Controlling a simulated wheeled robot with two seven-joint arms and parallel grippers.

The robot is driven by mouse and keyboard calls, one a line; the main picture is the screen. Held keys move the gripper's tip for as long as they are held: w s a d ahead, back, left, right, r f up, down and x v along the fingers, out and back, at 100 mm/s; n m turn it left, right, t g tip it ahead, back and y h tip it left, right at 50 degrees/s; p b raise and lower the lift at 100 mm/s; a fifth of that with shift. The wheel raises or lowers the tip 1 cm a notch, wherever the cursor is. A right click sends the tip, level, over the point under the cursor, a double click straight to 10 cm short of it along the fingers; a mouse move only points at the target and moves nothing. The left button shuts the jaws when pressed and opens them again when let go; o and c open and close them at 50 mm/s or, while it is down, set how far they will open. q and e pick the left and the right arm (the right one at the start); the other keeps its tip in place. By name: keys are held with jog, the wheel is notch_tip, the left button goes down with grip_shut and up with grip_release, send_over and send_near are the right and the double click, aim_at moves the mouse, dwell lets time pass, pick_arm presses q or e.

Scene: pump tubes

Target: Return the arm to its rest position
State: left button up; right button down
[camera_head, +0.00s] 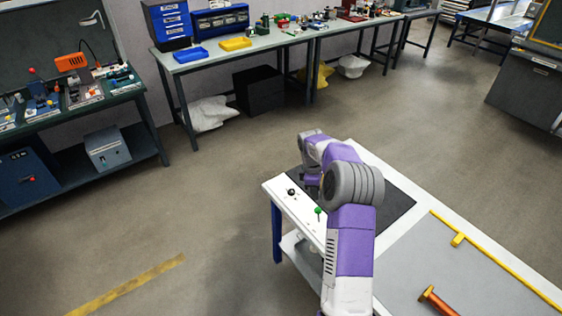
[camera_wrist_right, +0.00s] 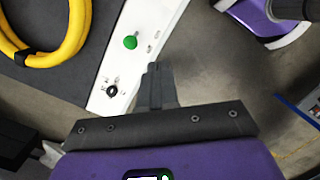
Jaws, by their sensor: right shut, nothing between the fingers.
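My right arm, purple and grey, reaches out over the white-edged workbench (camera_head: 283,207) in the head view. My right gripper (camera_head: 312,180) is partly hidden by the arm there, near the bench's far left corner. In the right wrist view the gripper's fingers (camera_wrist_right: 154,78) are together and empty. They are beside the white bench edge (camera_wrist_right: 157,22), over the floor in that picture. A green knob (camera_wrist_right: 130,42) and a black knob (camera_wrist_right: 112,89) stand on this edge. My left gripper is in neither view.
A coiled yellow hose (camera_wrist_right: 75,38) lies on the dark mat (camera_head: 398,207). An orange-handled tool (camera_head: 437,299) and a yellow bar (camera_head: 490,255) lie at the bench's right. Other cluttered tables (camera_head: 270,38) stand behind. The floor left of the bench is open.

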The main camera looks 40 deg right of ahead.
jog(key=s+a+f+m+t+y, duration=0.1)
jog(key=a+f+m+y, duration=0.1)
jog(key=a+f, duration=0.9)
jog(key=a+f+m+t+y, duration=0.1)
jog(key=a+f+m, duration=0.1)
jog(key=a+f, duration=0.95)
jog(key=s+a+m+y, duration=0.1)
jog(key=s+a+m, duration=0.5)
jog(key=s+a, duration=0.9)
jog(key=a, duration=0.3)
jog(key=shift+s+a+y+b, duration=0.2)
jog(key=shift+a+y+b, duration=0.1)
jog(key=shift+y+b, duration=0.1)
jog(key=shift+s, duration=0.1)
